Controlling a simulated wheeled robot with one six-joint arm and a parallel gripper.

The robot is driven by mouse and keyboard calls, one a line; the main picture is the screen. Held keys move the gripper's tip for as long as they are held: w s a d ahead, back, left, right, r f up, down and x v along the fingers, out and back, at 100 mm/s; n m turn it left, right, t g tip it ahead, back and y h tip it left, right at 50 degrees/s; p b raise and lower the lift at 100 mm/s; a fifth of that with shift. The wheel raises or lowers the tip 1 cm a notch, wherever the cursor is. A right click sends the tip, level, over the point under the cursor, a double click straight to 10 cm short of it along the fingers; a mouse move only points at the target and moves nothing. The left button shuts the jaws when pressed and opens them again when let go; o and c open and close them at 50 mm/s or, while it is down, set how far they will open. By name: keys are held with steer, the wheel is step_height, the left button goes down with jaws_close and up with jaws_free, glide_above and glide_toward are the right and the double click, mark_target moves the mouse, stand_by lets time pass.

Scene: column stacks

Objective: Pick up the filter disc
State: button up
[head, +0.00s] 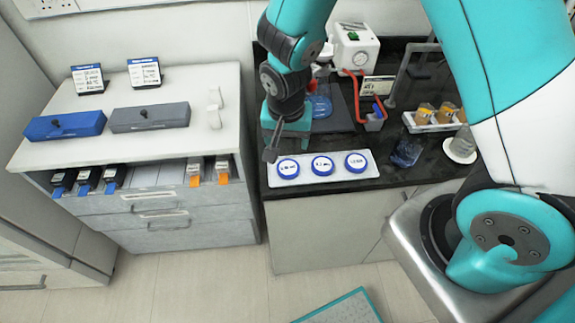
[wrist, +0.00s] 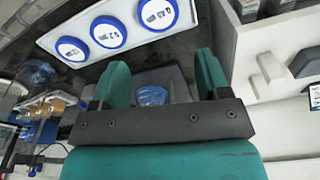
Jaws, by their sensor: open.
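Three round discs with blue rims and white printed labels lie in a row on a white tray (head: 305,177) at the front of the black bench. They are the left disc (head: 288,169), the middle disc (head: 322,166) and the right disc (head: 356,162) in the head view. The small print is hard to read, and I cannot tell which one the task names. In the wrist view the discs (wrist: 107,32) show beyond my fingertips. My gripper (wrist: 160,72) is open, with nothing held between its teal fingers. In the head view it hangs near the tray's left end, apart from the discs.
A blue glass vessel (head: 320,106) stands behind the tray. A rack of amber-filled jars (head: 428,117) and a dark blue clear item (head: 406,153) are to the right. A white cabinet (head: 150,95) on the left carries blue (head: 65,125) and grey (head: 150,117) boxes.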

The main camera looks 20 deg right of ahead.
steer(key=p, duration=0.1)
glide_above(288, 168)
step_height(288, 168, down, 5)
steer(key=shift+f, duration=0.1)
steer(key=shift+f+p, duration=1.45)
steer(key=shift+f, duration=1.35)
steer(key=c, duration=0.6)
